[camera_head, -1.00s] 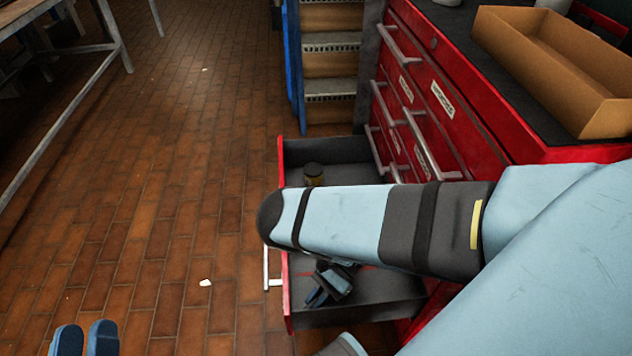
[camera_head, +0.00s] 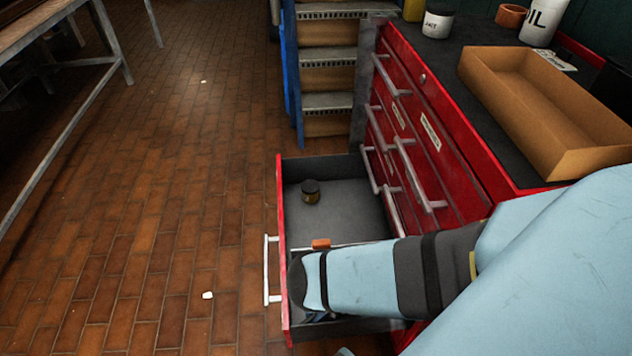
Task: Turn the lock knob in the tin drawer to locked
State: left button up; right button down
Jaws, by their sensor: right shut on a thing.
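The open red drawer (camera_head: 282,210) holds a small dark tin (camera_head: 310,191) standing upright in its far part. A small orange piece (camera_head: 320,244) sits by a thin metal strip across the drawer; I cannot tell if it is the lock knob. My right gripper (camera_head: 318,316) is low in the near part of the drawer, mostly hidden under my own forearm. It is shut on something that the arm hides. No other knob can be made out inside the drawer. My left gripper is out of view.
The red cabinet (camera_head: 455,150) has several shut drawers with bar handles. On its top are an open cardboard box (camera_head: 520,100), a white jar (camera_head: 437,24) and an oil bottle (camera_head: 541,22). Blue-sided steps (camera_head: 328,70) stand behind.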

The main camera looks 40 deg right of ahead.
jog(key=c, duration=1.4)
grip_release()
jog(key=shift+a+r, duration=0.1)
jog(key=shift+r, duration=0.05)
jog(key=p+v, duration=0.2)
jog(key=v, duration=1)
